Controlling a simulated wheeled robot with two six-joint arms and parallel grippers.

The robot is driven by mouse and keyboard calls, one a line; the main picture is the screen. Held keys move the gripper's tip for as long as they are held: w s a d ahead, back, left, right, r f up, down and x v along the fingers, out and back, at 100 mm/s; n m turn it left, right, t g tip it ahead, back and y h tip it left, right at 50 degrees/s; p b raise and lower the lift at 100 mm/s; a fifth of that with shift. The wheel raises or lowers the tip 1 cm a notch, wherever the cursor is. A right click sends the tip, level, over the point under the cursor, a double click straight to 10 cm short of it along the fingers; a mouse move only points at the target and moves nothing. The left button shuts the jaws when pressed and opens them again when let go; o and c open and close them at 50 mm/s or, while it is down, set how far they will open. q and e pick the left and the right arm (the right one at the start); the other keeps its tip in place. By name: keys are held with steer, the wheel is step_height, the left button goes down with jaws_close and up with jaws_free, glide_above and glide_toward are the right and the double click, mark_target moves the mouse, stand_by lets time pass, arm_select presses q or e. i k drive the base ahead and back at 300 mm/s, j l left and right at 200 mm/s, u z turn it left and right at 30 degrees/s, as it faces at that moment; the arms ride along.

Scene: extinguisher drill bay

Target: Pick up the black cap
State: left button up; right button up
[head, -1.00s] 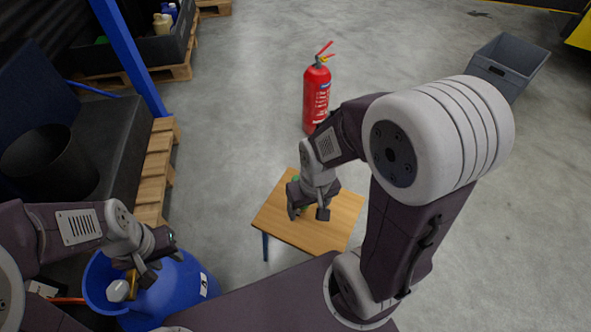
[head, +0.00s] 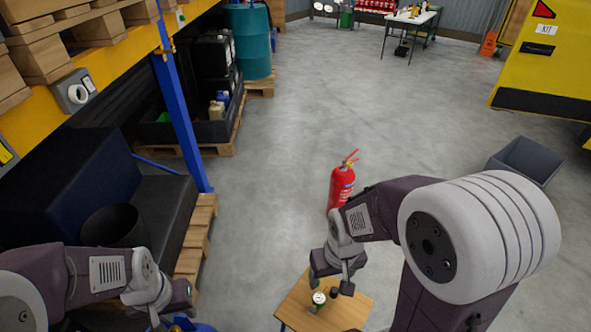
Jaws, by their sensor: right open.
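My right gripper (head: 331,284) is open above a small wooden table (head: 345,316), at the bottom centre of the head view. A small dark thing (head: 334,292) shows near its fingertips and may be the black cap; it is too small to be sure. My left gripper (head: 170,316) is at the bottom left, above a blue drum (head: 204,328). Its fingertips are partly cut off by the frame edge, so its opening is unclear.
A red fire extinguisher (head: 341,187) stands on the floor behind the table. A grey crate (head: 526,160) is at the right. A dark bin (head: 112,226), pallets (head: 197,235) and a blue rack post (head: 180,110) line the left. The middle floor is clear.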

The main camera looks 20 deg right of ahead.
mark_target(334, 294)
steer(key=k+l+u, duration=0.1)
steer(key=u, duration=0.35)
steer(key=k+u, duration=0.25)
steer(key=u, duration=0.2)
steer(key=k+u, duration=0.15)
steer(key=u, duration=0.3)
steer(key=k+z, duration=0.1)
steer(key=z, duration=1.9)
steer(key=i+l+u, duration=0.2)
steer(key=l, duration=0.6)
steer(key=l+u, duration=0.2)
steer(key=l, duration=0.65)
steer(key=i+l+u, duration=0.55)
steer(key=i+l, duration=0.3)
